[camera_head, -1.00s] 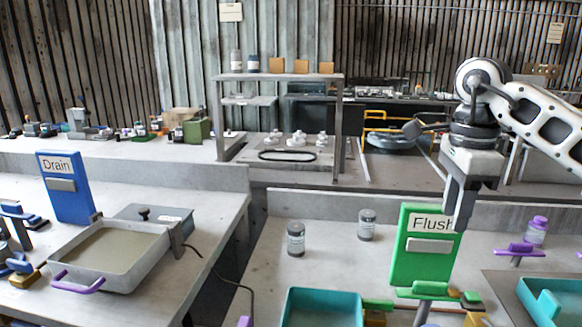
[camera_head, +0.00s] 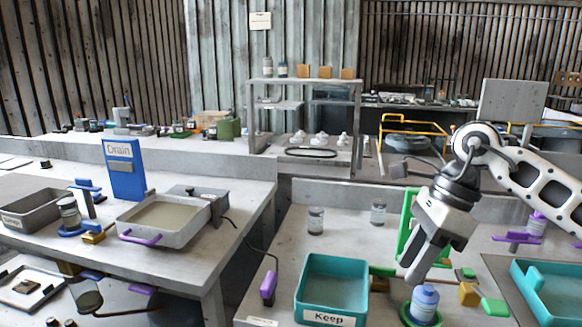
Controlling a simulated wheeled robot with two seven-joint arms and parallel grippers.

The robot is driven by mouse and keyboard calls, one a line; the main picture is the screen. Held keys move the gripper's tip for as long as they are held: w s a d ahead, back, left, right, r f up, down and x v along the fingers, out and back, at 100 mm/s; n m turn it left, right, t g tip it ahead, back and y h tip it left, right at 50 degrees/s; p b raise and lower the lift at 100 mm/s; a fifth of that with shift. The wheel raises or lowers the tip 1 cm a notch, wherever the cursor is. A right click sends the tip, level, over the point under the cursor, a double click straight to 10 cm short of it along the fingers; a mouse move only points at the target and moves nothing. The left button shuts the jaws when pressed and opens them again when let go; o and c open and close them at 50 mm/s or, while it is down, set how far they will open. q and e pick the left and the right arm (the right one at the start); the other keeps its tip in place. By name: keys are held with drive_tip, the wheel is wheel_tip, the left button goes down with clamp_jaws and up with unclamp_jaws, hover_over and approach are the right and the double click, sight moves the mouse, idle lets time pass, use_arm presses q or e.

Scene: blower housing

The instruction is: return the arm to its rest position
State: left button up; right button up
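My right arm comes in from the right side. Its gripper (camera_head: 418,272) points down and to the left, with its tips just above a blue bottle (camera_head: 425,298) that stands on a green round holder by the front bench edge. The gripper shows from the side, so the gap between its fingers cannot be made out, and I see nothing held in it. The arm and gripper hide most of the green sign (camera_head: 407,222) behind them. My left gripper is not in view.
A teal bin (camera_head: 332,262) labelled Keep stands left of the gripper, another teal tray (camera_head: 535,290) to its right. Two grey-labelled bottles (camera_head: 316,220) (camera_head: 378,212) stand behind. On the left bench are a blue Drain sign (camera_head: 124,172) and a grey tray (camera_head: 180,238).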

drive_tip(key=s+a+f+m+y, duration=0.1)
drive_tip(key=s+a+m+y, duration=0.35)
drive_tip(key=a+y, duration=0.45)
drive_tip(key=s+a+f+m+y, duration=0.1)
drive_tip(key=s+a+m+y, duration=0.2)
drive_tip(key=a+m+y, duration=0.6)
drive_tip(key=w+d+f+m+t+h, duration=0.1)
drive_tip(key=d+f+m+t+h, duration=0.35)
drive_tip(key=m+t, duration=0.6)
drive_tip(key=w+d+f+m+t+h, duration=0.15)
drive_tip(key=f+m+t+h, duration=0.5)
drive_tip(key=m, duration=0.65)
drive_tip(key=s+d+f+m+g+h, duration=0.2)
drive_tip(key=s+d+f+m+h, duration=0.1)
drive_tip(key=s+f+m, duration=0.3)
drive_tip(key=s+d+f+m+g+h, duration=0.3)
drive_tip(key=s+d+f+m+h, duration=0.1)
drive_tip(key=f, duration=0.7)
drive_tip(key=s+m+h, duration=0.1)
drive_tip(key=s+m, duration=0.1)
drive_tip(key=s, duration=0.1)
drive_tip(key=shift+d+m+g, duration=0.15)
drive_tip(key=shift+m+g, duration=0.15)
